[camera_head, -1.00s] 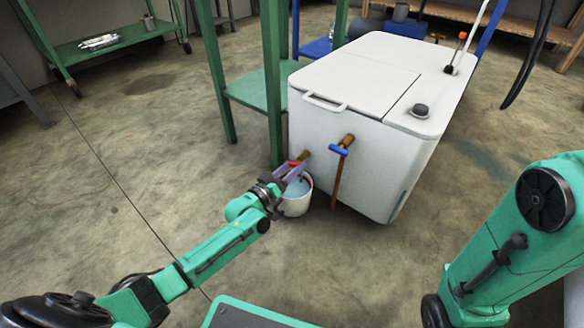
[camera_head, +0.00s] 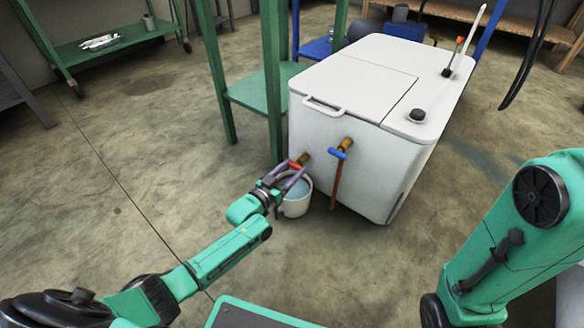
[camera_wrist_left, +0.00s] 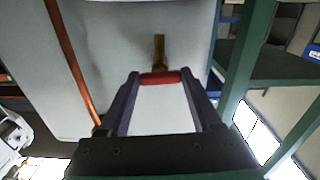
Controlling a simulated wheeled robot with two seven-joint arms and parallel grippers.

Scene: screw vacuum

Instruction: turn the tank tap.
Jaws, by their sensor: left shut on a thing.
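The white tank (camera_head: 335,165) has two brass taps low on its front. The left tap has a red handle (camera_head: 294,165); the right one has a blue handle (camera_head: 338,154). My left gripper (camera_head: 292,169) is shut on the red handle. In the left wrist view the red handle (camera_wrist_left: 160,78) lies crosswise between the two fingertips, with its brass stem (camera_wrist_left: 159,50) running to the tank wall. A white bucket (camera_head: 295,208) with something pale blue inside stands below the red tap, partly behind the fingers. My right gripper is out of view.
A copper-coloured pipe (camera_head: 336,184) hangs from the blue tap. A green stand (camera_head: 271,90) is close left of the tank. The floor (camera_head: 130,190) to the left is clear. My right arm fills the lower right.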

